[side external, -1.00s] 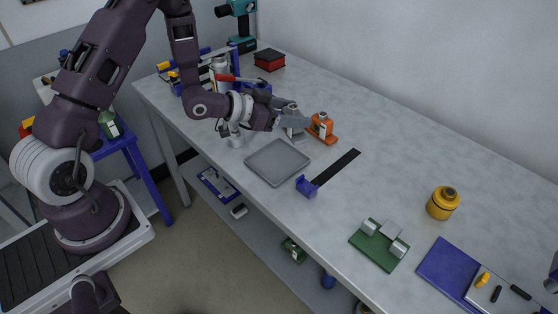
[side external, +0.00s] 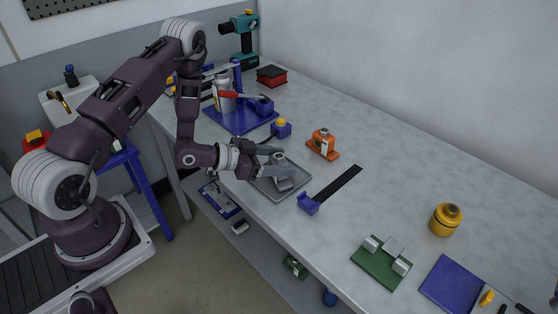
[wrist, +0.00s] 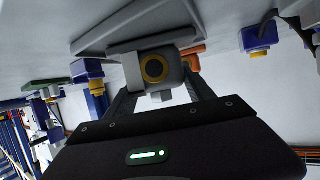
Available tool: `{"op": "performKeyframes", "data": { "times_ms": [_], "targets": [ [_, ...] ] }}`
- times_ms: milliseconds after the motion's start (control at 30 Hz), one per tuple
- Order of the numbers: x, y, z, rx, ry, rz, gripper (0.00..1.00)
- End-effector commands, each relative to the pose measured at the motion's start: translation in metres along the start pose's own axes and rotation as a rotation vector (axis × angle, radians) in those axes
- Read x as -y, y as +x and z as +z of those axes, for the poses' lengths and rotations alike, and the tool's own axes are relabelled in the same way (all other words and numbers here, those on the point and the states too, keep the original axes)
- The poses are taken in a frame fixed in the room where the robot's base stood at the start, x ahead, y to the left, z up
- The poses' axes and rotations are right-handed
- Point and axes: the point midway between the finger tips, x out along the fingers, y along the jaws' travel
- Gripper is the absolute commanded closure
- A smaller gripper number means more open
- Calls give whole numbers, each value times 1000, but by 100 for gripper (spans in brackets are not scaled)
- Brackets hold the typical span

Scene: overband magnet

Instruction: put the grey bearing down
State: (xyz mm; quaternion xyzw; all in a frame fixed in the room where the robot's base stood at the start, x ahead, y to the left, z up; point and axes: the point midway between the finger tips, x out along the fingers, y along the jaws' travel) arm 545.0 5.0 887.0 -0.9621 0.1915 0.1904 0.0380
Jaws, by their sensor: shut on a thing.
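My gripper (side external: 283,165) is shut on the grey bearing (side external: 284,183), a block with a gold ring round its bore in the wrist view (wrist: 156,69). One finger shows on each side of it there. The square grey tray (side external: 262,189) lies on the bench under the gripper. The bearing is over or inside the tray; I cannot tell whether it touches the tray floor. In the wrist view the tray (wrist: 92,44) is right beside the bearing. The fingers hide part of the bearing and tray in the side view.
An orange bearing (side external: 323,145) stands behind the tray. A black strip (side external: 338,182) with a blue block (side external: 308,204) lies to the right. A blue fixture (side external: 236,120) is at the back left. A yellow-orange pot (side external: 445,219) and green fixture (side external: 381,262) are farther right.

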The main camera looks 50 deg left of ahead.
Motion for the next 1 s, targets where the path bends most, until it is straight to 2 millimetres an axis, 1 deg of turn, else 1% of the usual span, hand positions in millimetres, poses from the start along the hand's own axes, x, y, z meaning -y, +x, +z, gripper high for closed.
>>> {"op": "performKeyframes", "data": {
  "times_ms": [67, 100, 200, 500, 567, 667, 800, 900, 1000],
  "targets": [
    [0, 1, 1, -2, 0, 0, 100],
    [0, 1, 2, 0, 0, 0, 34],
    [0, 1, 2, 0, 0, 0, 17],
    [0, 0, 1, 0, 0, 0, 17],
    [1, -4, -1, 1, -1, -2, 17],
    [1, -25, 0, 2, -4, -5, 17],
    [2, -65, 0, 3, -6, -6, 17],
    [2, -90, 0, 2, -4, -6, 17],
    [1, -108, 0, 2, -3, -5, 17]
  ]
}}
